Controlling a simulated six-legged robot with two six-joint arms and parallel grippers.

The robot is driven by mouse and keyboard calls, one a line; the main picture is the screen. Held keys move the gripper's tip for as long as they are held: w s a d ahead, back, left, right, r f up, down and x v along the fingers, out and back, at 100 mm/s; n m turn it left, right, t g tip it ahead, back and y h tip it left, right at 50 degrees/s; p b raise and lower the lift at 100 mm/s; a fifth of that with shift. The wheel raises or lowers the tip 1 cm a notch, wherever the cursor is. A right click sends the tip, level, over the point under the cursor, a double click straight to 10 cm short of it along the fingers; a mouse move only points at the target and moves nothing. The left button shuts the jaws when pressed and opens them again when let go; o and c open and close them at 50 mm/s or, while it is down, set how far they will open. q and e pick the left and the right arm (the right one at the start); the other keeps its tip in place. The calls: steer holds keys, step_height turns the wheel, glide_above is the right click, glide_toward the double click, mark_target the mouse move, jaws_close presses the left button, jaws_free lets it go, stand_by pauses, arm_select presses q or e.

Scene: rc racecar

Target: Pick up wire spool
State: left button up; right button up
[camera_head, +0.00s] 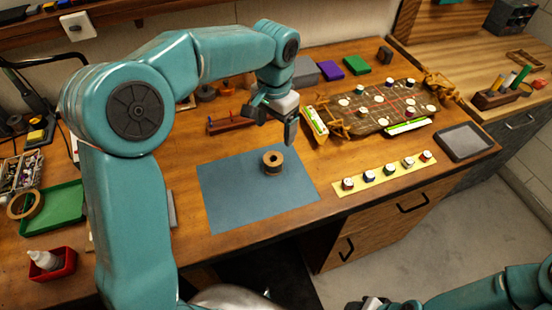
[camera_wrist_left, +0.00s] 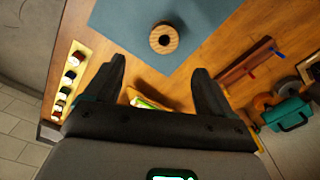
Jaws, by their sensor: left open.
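A wooden wire spool (camera_head: 273,162) with a dark centre hole stands on the blue mat (camera_head: 228,195) in the middle of the bench. It also shows in the left wrist view (camera_wrist_left: 163,38), beyond my fingertips and near the top edge. My left gripper (camera_head: 272,122) is open and empty, above the bench behind the spool in the head view. Its two dark fingers (camera_wrist_left: 160,75) are spread apart in the left wrist view, with the spool clear of them. In the head view, part of my right arm shows at the lower right; its jaw state cannot be made out.
A yellow strip (camera_head: 380,184) with several small pots lies right of the mat. A racetrack-like board (camera_head: 385,105) with several discs is behind it. A red wooden rack (camera_head: 232,121) stands behind the mat. A green tray (camera_head: 52,208) and red bin (camera_head: 50,266) are at left.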

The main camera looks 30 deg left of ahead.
arm_select(q)
glide_above(273, 160)
step_height(273, 160, down, 5)
steer(key=f, duration=0.1)
steer(key=s+f, duration=0.1)
steer(key=d+f, duration=0.1)
steer(key=shift+s+d+f+p, duration=0.1)
steer(key=shift+s+f+p, duration=0.05)
steer(key=shift+s+p, duration=0.15)
steer(key=shift+f, duration=0.25)
steer(key=f, duration=0.1)
steer(key=f+p, duration=0.1)
steer(key=f, duration=0.2)
steer(key=shift+w+a+f, duration=0.2)
steer(key=shift+w+a, duration=0.15)
steer(key=shift+w, duration=0.05)
steer(key=shift+s+d+f+p, duration=0.15)
steer(key=shift+s+f+p, duration=0.1)
steer(key=shift+f+p, duration=0.1)
steer(key=shift+w+f, duration=0.25)
steer(key=c, duration=0.9)
steer(key=shift+c, duration=1)
arm_select(e)
steer(key=shift+a+r, duration=0.2)
steer(key=shift+r, duration=0.8)
